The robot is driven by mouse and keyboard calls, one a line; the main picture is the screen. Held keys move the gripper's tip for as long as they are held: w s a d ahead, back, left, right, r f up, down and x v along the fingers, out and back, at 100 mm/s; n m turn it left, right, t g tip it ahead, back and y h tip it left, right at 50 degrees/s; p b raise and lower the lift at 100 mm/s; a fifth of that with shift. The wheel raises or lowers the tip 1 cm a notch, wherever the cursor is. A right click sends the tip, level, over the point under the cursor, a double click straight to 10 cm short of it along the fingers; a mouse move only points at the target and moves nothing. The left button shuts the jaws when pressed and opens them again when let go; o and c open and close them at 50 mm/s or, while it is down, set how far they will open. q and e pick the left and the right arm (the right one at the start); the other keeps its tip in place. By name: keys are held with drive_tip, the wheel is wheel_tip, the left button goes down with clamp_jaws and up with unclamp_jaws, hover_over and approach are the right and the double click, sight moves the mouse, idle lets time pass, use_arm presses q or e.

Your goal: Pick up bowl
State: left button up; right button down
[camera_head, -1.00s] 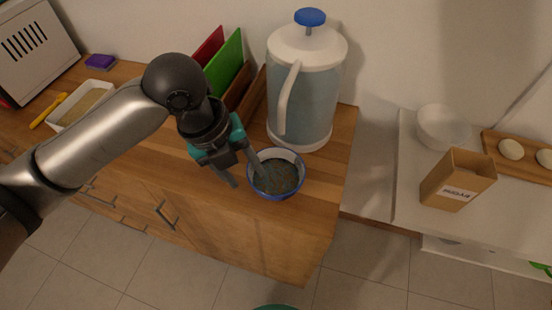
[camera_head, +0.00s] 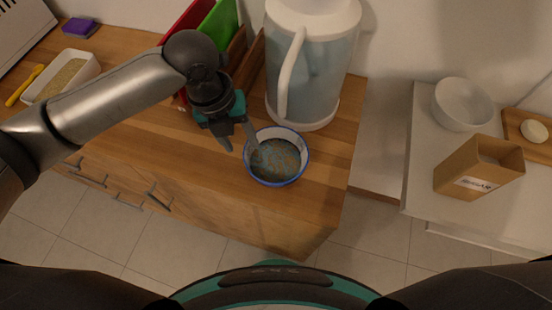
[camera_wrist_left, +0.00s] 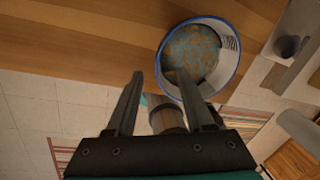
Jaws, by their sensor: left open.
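A bowl with a blue rim (camera_head: 290,178) and a mottled blue-brown inside stands upright on the wooden counter, near its front right part. It also shows in the left wrist view (camera_wrist_left: 228,82). My left gripper (camera_head: 243,148) is open at the bowl's left rim. In the left wrist view my left gripper (camera_wrist_left: 160,82) has one finger overlapping the bowl's rim and the other outside it. I cannot tell whether a finger touches the bowl. A plain white bowl (camera_head: 462,104) stands on the white surface at the right. My right gripper is out of view.
A large white-and-blue jug (camera_head: 318,75) stands right behind the blue-rimmed bowl. Green (camera_head: 217,40) and red boards stand behind my left gripper. A sugar box (camera_head: 478,168) stands at the right. The wooden counter (camera_head: 205,160) is clear left of the bowl.

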sight(246, 155)
use_arm(q)
drive_tip(key=shift+s+d+f+b, duration=0.1)
drive_tip(key=shift+d+f+b, duration=0.1)
drive_tip(key=shift+f, duration=0.7)
drive_tip(key=shift+s+d+f+b, duration=0.15)
drive_tip(key=shift+f+b, duration=0.1)
drive_tip(key=shift+f, duration=0.6)
drive_tip(key=shift+w+d+f+b, duration=0.1)
drive_tip(key=shift+d+f+b, duration=0.1)
drive_tip(key=shift+f, duration=0.7)
clamp_jaws()
drive_tip(key=shift+s, duration=0.1)
